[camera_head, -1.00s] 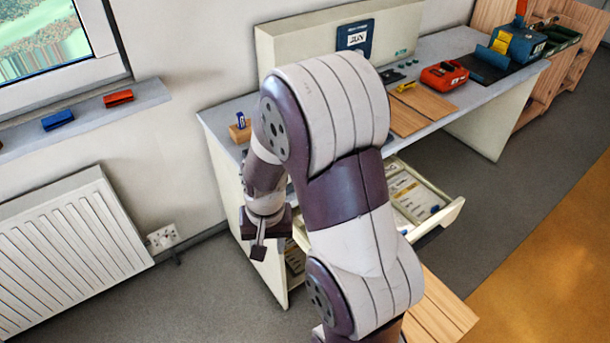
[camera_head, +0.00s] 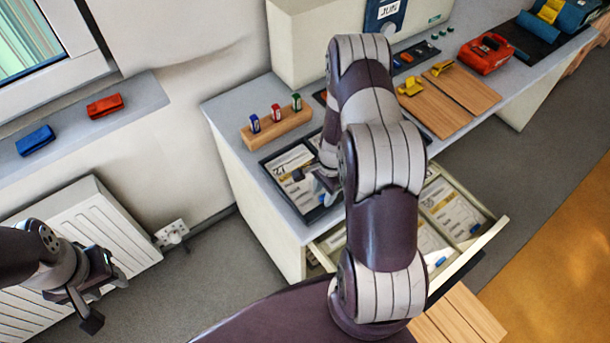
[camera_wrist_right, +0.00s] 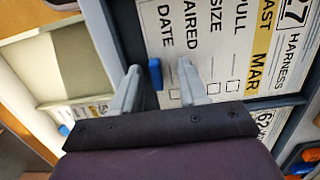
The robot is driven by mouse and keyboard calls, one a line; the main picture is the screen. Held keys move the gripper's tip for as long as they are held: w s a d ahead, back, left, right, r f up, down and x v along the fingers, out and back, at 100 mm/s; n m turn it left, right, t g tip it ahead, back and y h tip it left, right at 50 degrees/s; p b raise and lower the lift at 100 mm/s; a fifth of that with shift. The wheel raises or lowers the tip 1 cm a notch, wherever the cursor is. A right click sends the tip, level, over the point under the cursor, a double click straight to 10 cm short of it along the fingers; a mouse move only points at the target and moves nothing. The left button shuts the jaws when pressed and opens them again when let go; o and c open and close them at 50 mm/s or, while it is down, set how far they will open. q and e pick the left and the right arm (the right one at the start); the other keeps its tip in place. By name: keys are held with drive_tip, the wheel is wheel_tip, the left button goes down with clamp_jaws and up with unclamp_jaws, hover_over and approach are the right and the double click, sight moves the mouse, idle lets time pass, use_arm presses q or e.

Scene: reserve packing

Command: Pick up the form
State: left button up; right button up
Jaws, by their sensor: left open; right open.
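A white printed form (camera_head: 290,165) with a yellow band lies in a dark tray (camera_head: 262,166) on the left end of the desk. In the right wrist view a form (camera_wrist_right: 225,50) reads "HARNESS" and "MAR", with check boxes at its lower edge. My right gripper (camera_head: 318,190) is over the tray, partly hidden by its arm. In the wrist view its open fingers (camera_wrist_right: 160,78) are at the form's edge, with a small blue piece (camera_wrist_right: 155,73) between them. I cannot tell whether they touch. My left gripper (camera_head: 88,298) is open and empty, away from the desk at lower left.
An open drawer (camera_head: 488,247) below the desktop holds more forms (camera_head: 452,215). A wooden block (camera_head: 277,128) with three small coloured items stands behind the tray. Wooden boards (camera_head: 465,88) and a red case (camera_head: 485,54) lie further right. My right arm hides the middle.

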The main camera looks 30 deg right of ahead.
drive_tip(key=shift+s+a+r, duration=0.15)
drive_tip(key=shift+s+a, duration=0.1)
drive_tip(key=shift+s, duration=0.05)
drive_tip(key=shift+w+d, duration=0.2)
drive_tip(key=shift+w, duration=0.05)
clamp_jaws()
